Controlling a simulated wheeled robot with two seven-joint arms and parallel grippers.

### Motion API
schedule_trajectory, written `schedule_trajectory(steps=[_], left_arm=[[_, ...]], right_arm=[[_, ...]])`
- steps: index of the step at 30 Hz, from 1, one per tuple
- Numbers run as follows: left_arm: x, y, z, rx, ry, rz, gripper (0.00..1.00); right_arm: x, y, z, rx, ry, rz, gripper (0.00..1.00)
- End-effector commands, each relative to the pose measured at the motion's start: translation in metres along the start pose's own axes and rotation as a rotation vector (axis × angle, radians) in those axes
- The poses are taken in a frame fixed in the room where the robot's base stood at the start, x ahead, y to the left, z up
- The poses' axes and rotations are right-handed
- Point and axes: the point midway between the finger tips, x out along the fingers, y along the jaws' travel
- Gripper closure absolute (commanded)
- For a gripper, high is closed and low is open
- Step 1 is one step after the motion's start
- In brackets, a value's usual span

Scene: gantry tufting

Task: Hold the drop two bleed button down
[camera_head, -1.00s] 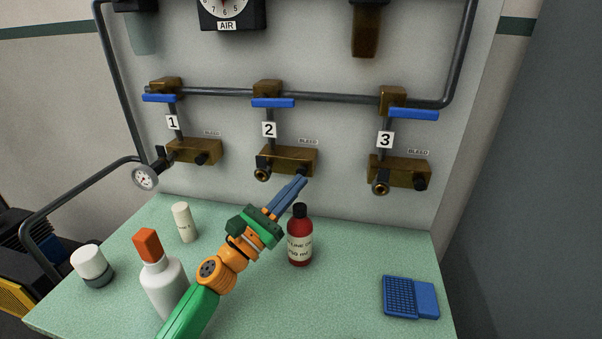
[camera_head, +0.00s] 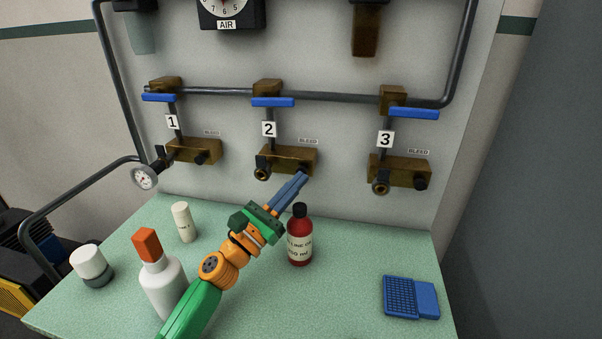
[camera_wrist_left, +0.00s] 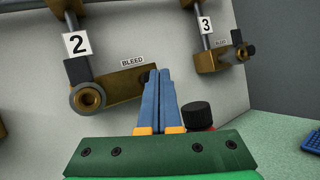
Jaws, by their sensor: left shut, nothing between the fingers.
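The drop two manifold (camera_head: 288,160) is a brass block on the wall panel under the "2" tag (camera_head: 269,129), with a BLEED label (camera_head: 308,141) above its right side. Its black bleed button (camera_head: 302,173) is at the block's lower right, mostly hidden behind my fingertips. My left gripper (camera_head: 303,176) is shut and empty, its blue fingers pointing up and right with the tips at the button. In the left wrist view the shut fingers (camera_wrist_left: 160,72) overlap the right end of the drop two block (camera_wrist_left: 118,88); whether the button is pressed in, I cannot tell. My right gripper is not in view.
A red bottle with a black cap (camera_head: 300,240) stands close to the right of my left gripper. A white bottle with an orange cap (camera_head: 162,284) stands left of my arm. Drop three's block (camera_head: 398,170) is to the right. The table's right front is clear around a blue case (camera_head: 398,298).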

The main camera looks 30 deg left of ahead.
Motion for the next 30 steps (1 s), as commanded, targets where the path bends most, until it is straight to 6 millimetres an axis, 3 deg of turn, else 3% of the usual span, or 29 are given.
schedule_trajectory(steps=[30], left_arm=[[0.0082, 0.0047, -0.0046, 0.0, 0.0, 0.001, 1.0]], right_arm=[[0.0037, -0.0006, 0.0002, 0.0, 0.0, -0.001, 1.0]])
